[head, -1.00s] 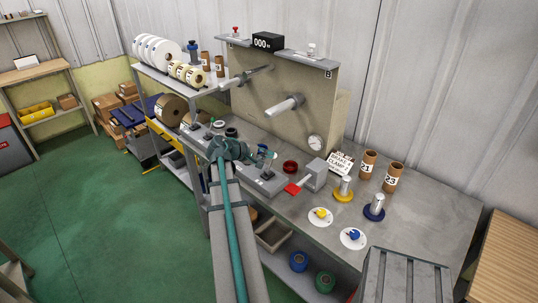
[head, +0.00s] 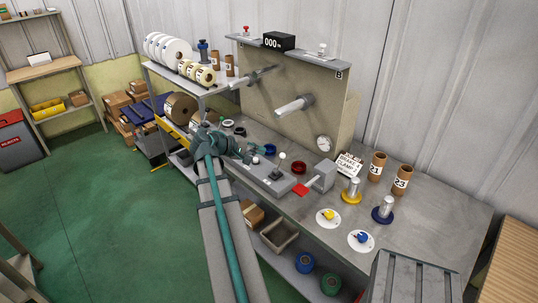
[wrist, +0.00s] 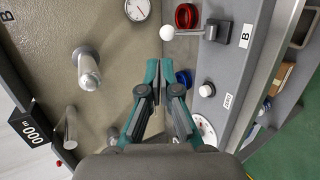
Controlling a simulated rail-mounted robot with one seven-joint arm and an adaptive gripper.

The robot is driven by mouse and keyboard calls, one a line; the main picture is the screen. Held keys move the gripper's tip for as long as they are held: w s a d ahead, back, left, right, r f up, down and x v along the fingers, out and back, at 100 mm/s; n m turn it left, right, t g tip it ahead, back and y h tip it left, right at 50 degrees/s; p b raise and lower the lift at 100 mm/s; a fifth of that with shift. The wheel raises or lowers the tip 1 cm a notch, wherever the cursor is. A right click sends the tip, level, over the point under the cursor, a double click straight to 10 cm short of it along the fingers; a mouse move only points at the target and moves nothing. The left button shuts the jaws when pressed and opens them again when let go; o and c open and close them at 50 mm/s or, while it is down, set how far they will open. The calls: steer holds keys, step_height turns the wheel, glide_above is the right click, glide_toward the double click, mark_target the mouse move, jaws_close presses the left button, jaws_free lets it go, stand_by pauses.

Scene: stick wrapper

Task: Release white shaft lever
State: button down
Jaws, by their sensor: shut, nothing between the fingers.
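A lever with a white ball knob (head: 282,155) stands on a grey base (head: 262,177) on the bench. In the wrist view the white ball (wrist: 166,33) ends a short grey arm joined to a dark block (wrist: 222,31), beside a "B" label. My gripper (head: 250,155) is to the left of this lever. In the wrist view its teal fingers (wrist: 168,76) are shut and empty, with a gap between them and the ball. A second white knob (head: 322,48) stands on the panel's top shelf above a "B" label.
The upright panel (head: 285,80) with two shafts, the lower one (head: 294,105) pale, stands behind the bench. A white button (wrist: 207,90) shows in the wrist view.

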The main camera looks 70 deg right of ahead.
steer(key=shift+r+b+v, duration=0.2)
steer(key=shift+b+v, duration=0.25)
steer(key=shift+v, duration=2.1)
steer(key=shift+s+d, duration=0.1)
steer(key=shift+d, duration=0.05)
